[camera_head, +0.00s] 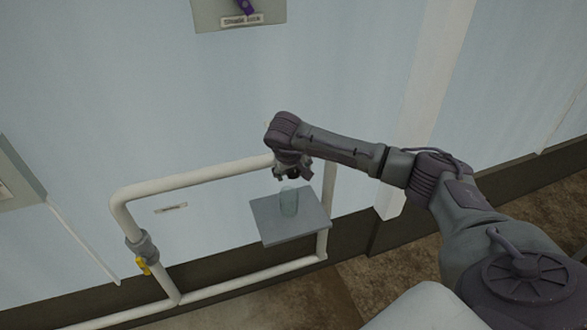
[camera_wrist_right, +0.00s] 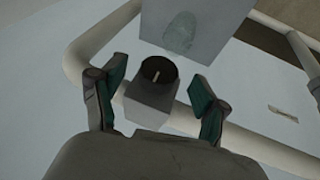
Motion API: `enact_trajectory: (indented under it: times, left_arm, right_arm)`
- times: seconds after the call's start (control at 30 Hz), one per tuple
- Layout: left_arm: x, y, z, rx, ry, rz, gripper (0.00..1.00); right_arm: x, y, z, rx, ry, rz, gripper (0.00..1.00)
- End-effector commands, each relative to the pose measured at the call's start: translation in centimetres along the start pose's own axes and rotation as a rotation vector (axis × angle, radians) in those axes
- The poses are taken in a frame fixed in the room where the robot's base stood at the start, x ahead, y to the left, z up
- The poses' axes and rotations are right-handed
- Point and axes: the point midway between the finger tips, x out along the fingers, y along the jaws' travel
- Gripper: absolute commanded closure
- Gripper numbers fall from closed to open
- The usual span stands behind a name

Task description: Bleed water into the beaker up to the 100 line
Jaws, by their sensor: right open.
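The clear, bluish beaker (camera_head: 289,201) stands upright on a grey shelf plate (camera_head: 268,226) in the head view. In the wrist view the beaker (camera_wrist_right: 181,32) shows at the top on the plate (camera_wrist_right: 217,22). Its marks and any water in it are too faint to read. A dark round knob (camera_wrist_right: 158,72) with a white mark sits on a grey block (camera_wrist_right: 150,103) by the pipe. My right gripper (camera_wrist_right: 160,92) is open, its two fingers apart on either side of the block and knob, with nothing visibly gripped. In the head view this gripper (camera_head: 292,173) is just above the beaker. My left gripper is out of view.
White pipes (camera_head: 190,181) frame the shelf in front of a pale wall. A yellow valve handle (camera_head: 144,266) is on the left pipe. A purple handle (camera_head: 245,6) sits on a labelled plate at the top. A small label (camera_head: 171,208) is on the wall.

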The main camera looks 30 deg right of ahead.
Motion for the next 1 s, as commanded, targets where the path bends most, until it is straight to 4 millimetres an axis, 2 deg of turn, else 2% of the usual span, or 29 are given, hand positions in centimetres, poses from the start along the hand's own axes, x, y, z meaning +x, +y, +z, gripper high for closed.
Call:
enact_trajectory:
  times: [0.17, 0.43, 0.8, 1.0]
  left_arm:
    - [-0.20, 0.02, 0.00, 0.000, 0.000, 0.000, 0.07]
    - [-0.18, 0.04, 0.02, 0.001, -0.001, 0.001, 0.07]
    - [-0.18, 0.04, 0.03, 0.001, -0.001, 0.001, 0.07]
    - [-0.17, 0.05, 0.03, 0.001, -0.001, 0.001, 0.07]
  right_arm:
    - [0.93, 0.02, 0.01, -0.001, 0.000, 0.001, 0.26]
    - [1.03, 0.01, 0.02, -0.001, 0.001, 0.001, 0.28]
    - [1.00, 0.01, 0.03, -0.001, 0.000, 0.000, 0.89]
    - [1.01, -0.11, 0.04, -0.009, 0.001, 0.017, 0.89]
